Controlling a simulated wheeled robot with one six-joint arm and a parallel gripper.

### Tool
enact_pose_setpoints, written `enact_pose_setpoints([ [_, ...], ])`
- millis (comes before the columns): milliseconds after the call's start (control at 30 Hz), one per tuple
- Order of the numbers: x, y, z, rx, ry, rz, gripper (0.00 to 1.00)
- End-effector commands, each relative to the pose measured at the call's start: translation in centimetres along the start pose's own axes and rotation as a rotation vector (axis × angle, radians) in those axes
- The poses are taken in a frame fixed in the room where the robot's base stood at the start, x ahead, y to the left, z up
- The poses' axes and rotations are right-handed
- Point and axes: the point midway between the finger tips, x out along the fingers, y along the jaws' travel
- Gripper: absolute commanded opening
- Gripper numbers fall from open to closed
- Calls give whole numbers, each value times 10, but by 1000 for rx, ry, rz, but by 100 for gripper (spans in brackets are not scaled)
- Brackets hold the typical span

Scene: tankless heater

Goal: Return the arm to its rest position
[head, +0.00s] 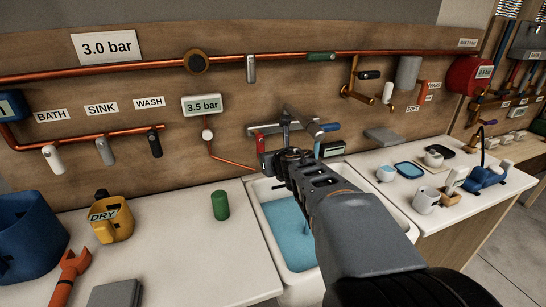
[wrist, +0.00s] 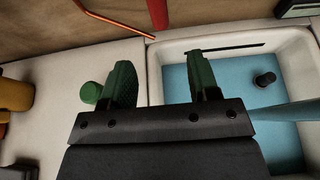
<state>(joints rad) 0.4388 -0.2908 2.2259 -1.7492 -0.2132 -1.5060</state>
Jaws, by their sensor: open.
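My gripper (head: 290,162) reaches forward from the lower right in the head view, over the sink. In the wrist view my gripper (wrist: 163,85) shows two green-padded fingers spread apart with nothing between them. The left finger is over the counter and the right one is over the sink's left part. The white sink (head: 255,208) holds blue water (head: 284,230), partly hidden by my arm. A green cylinder (head: 220,205) stands on the counter left of the sink. It also shows in the wrist view (wrist: 91,92), beside my left finger.
A faucet with red and blue handles (head: 325,127) is on the wall behind my gripper. Cups, including a white mug (head: 425,200), and a blue tool (head: 486,177) crowd the right counter.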

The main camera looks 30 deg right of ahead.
Motion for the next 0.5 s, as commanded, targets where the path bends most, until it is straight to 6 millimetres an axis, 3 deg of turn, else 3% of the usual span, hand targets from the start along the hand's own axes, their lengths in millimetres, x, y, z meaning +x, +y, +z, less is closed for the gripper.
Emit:
enact_pose_setpoints([
  [367,0,0,0,1,0,0,55],
  [500,-4,2,7,113,-18,-23,55],
])
